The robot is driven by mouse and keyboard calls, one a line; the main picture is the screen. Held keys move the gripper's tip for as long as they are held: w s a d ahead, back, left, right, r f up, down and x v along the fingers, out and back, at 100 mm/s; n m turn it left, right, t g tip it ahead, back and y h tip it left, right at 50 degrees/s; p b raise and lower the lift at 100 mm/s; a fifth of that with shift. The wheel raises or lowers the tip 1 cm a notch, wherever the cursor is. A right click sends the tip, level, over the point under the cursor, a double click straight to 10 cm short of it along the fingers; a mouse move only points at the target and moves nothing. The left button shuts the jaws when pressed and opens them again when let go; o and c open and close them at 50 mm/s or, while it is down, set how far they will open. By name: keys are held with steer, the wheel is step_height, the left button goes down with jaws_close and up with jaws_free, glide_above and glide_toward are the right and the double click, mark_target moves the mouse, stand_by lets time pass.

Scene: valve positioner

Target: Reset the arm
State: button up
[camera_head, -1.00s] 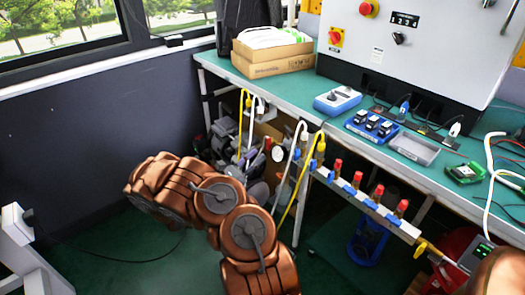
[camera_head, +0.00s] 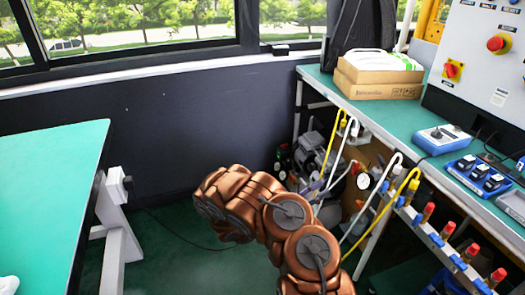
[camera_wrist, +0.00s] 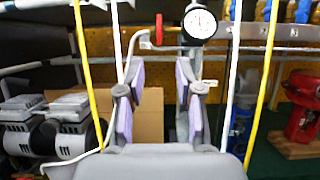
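My arm (camera_head: 285,218), copper-coloured, is bent in front of the workbench in the head view. Its end points away toward the space under the bench, and the gripper does not show clearly there. In the wrist view my gripper (camera_wrist: 158,105) has its two purple-padded fingers spread apart with nothing between them. A pressure gauge (camera_wrist: 199,23) with a red handle beside it is above and beyond the fingers. The gauge also shows in the head view (camera_head: 363,181).
The green workbench (camera_head: 400,117) at right carries a cardboard box (camera_head: 378,88), a blue-grey device (camera_head: 442,139) and a control cabinet (camera_head: 487,50). Yellow and white hoses hang at its front. Another green table (camera_head: 45,190) is at left.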

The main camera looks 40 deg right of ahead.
steer(key=s+a+r+m+g+y, duration=0.35)
steer(key=s+r+m+y, duration=0.2)
steer(key=s, duration=0.25)
steer(key=s+a+r+m+g+y, duration=0.3)
steer(key=s+a+r+m+y, duration=0.15)
steer(key=s+r+m, duration=0.25)
steer(key=s+a+f+m+t+y, duration=0.1)
steer(key=s+a+t+y, duration=0.35)
steer(key=a, duration=0.95)
steer(key=s+a+m+t+y, duration=0.2)
steer(key=a+t+y, duration=0.4)
steer(key=a, duration=0.8)
step_height(320, 180, up, 26)
steer(key=y+p, duration=0.1)
steer(key=p, duration=2.4)
steer(key=shift+s+r, duration=0.2)
steer(key=shift+s, duration=0.25)
